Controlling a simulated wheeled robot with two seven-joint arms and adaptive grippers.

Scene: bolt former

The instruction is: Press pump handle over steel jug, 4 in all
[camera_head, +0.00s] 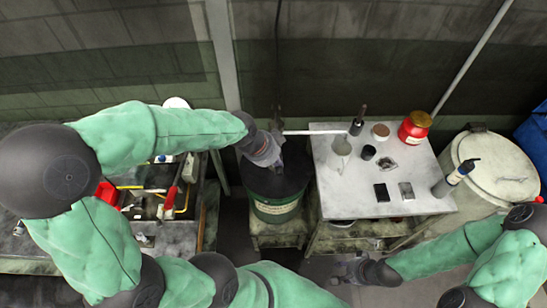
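A green drum (276,212) with a dark top stands left of the worktable. A pale, thin bar (315,132), which looks like the pump's spout, reaches right from my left gripper over the table edge. My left gripper (278,152) is above the drum's top, and my arm hides most of the pump and its handle. Whether its fingers are shut on the handle is not clear. A small pale metal vessel (342,146), possibly the steel jug, stands near the bar's end. My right gripper (342,272) is low, below the table's front edge, apart from everything; its fingers are unclear.
The grey worktable (335,195) holds a dark-handled tool (358,121), a red can (414,127), a black cup (368,152), two small flat boxes and a bottle (455,177). A large pale drum (495,165) stands right. A cluttered bench (150,235) stands left.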

